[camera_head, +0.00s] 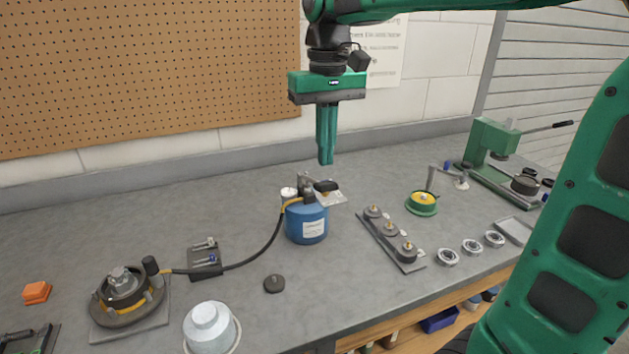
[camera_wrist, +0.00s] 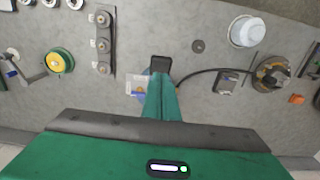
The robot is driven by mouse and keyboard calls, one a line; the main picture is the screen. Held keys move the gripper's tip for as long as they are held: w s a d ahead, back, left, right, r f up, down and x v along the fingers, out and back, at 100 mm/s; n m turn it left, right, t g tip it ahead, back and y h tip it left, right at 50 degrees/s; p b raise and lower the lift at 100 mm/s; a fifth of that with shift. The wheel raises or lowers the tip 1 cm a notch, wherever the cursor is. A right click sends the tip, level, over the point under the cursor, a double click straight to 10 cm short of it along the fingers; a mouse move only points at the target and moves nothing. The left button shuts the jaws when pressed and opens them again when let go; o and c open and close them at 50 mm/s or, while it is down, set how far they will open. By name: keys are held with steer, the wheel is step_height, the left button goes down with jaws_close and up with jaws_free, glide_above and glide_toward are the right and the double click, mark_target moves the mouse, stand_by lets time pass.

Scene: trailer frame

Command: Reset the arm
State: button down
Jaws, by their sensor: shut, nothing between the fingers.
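My gripper (camera_head: 325,160) hangs from the green arm and points down above the back of the grey workbench (camera_head: 120,190). Its green fingers are together with nothing between them. In the wrist view the gripper (camera_wrist: 161,85) shows its fingers closed in the middle of the picture. Below the fingertips, a little apart from them, stands a blue canister (camera_head: 306,224) with a black and metal valve top and a white label. In the wrist view the fingers hide most of the canister.
A hose runs from the canister to a round black and yellow device (camera_head: 125,294) at left. A plate with several knobs (camera_head: 390,233), a green-yellow dish (camera_head: 421,203) and a green press (camera_head: 490,145) stand at right. A white stepped cylinder (camera_head: 209,326) stands in front. A pegboard (camera_head: 150,70) covers the wall.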

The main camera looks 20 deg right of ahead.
steer(key=s+d+f+m, duration=0.3)
steer(key=s+d+f, duration=0.5)
steer(key=s, duration=0.3)
steer(key=s+d+f+m, duration=0.3)
steer(key=s+d+f, duration=0.5)
steer(key=s, duration=0.4)
steer(key=shift+s+d+f, duration=0.25)
steer(key=shift+d+f, duration=0.05)
steer(key=shift+d, duration=0.25)
steer(key=shift+w+f, duration=0.2)
steer(key=shift+w, duration=0.45)
